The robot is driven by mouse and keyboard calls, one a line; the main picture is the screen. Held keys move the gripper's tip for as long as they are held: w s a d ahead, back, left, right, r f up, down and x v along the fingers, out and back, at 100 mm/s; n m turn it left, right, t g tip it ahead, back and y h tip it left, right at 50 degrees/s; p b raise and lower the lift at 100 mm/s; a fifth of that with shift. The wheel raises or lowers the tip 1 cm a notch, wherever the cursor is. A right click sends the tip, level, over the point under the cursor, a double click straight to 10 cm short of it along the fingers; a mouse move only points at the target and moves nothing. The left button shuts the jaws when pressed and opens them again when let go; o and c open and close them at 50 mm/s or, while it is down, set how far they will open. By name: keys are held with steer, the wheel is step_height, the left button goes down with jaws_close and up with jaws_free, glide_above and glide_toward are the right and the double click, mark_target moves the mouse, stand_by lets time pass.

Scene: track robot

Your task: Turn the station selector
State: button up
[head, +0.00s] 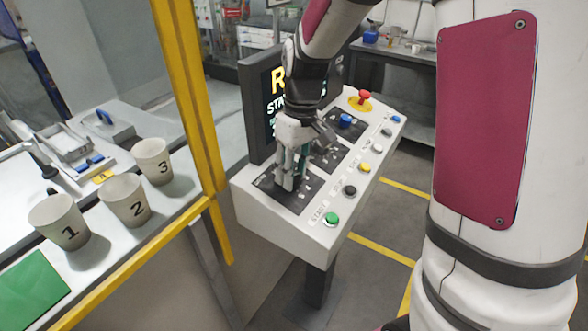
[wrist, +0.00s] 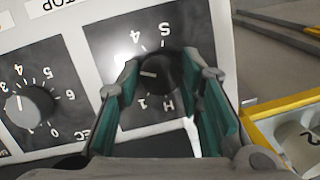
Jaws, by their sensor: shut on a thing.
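The station selector is a round black knob (wrist: 158,72) with a white pointer mark, set in a dark plate in the wrist view. The pointer points to the left of the picture; S, 1 and H are among the marks around it. My gripper (wrist: 166,78) has its two teal-padded fingers on either side of the knob and is shut on it. In the head view my gripper (head: 288,180) reaches down onto the near left part of the control console (head: 322,248) and hides the knob.
A grey numbered dial (wrist: 30,107) sits beside the selector. The console also bears a blue knob (head: 345,121), a red mushroom button (head: 365,97), a green button (head: 331,218) and other buttons. A dark screen (head: 256,105) stands behind. A yellow post (head: 190,90) and numbered cups (head: 125,201) are at left.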

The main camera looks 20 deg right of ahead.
steer(key=shift+m, duration=0.4)
steer(key=o, duration=1.2)
steer(key=shift+c, duration=0.2)
step_height(320, 180, up, 12)
steer(key=d, duration=0.1)
steer(key=shift+w+d, duration=0.2)
steer(key=shift+d, duration=0.1)
